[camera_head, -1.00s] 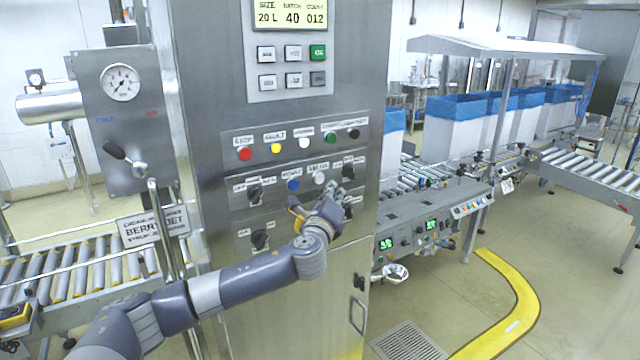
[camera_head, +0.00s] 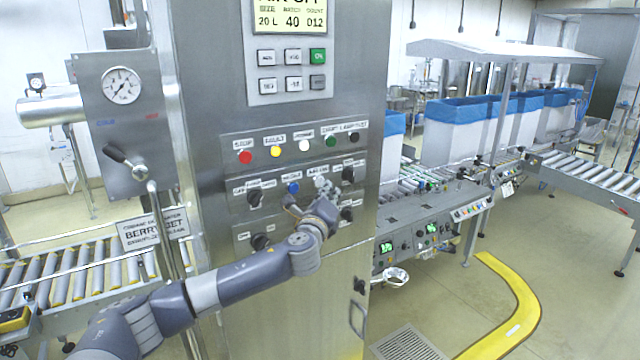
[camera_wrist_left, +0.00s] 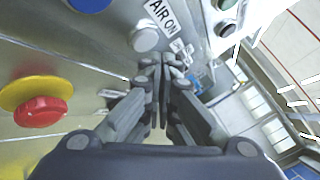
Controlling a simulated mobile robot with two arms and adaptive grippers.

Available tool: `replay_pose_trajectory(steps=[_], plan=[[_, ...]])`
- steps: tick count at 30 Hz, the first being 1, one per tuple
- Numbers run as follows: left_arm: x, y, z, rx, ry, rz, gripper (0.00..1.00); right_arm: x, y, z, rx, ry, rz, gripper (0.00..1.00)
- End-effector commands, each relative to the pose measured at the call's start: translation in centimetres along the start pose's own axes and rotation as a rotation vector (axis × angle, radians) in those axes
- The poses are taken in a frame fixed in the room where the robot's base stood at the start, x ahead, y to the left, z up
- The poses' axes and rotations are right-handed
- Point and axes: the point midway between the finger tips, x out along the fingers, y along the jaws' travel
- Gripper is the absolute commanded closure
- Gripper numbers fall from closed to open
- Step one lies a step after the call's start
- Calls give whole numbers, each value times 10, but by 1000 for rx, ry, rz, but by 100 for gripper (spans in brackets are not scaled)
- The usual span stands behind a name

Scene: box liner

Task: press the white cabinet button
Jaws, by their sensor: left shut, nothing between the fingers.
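The grey cabinet (camera_head: 215,100) stands in the middle of the head view. One white button (camera_head: 304,146) sits in its upper row, between yellow and green ones. A second white button (camera_wrist_left: 145,38), beside an "AIR ON" label, shows in the left wrist view. My left gripper (camera_head: 324,187) is shut and empty at this lower row. In the wrist view its fingertips (camera_wrist_left: 163,62) are close to the AIR ON button; I cannot tell if they touch it.
A red stop button on a yellow base (camera_wrist_left: 40,112) is close to the gripper's left in the wrist view. Black selector knobs (camera_head: 347,174) flank the lower row. A keypad and display (camera_head: 290,15) are above. Roller conveyors (camera_head: 85,268) lie on both sides.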

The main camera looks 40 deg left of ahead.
Motion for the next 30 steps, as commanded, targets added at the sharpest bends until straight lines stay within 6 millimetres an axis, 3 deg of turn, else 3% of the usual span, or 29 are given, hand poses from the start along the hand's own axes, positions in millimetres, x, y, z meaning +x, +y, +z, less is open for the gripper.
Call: replay_pose_trajectory(steps=[30], plan=[[6,4,4,0,1,0,100,-1,1,0,0,0,1,46]])
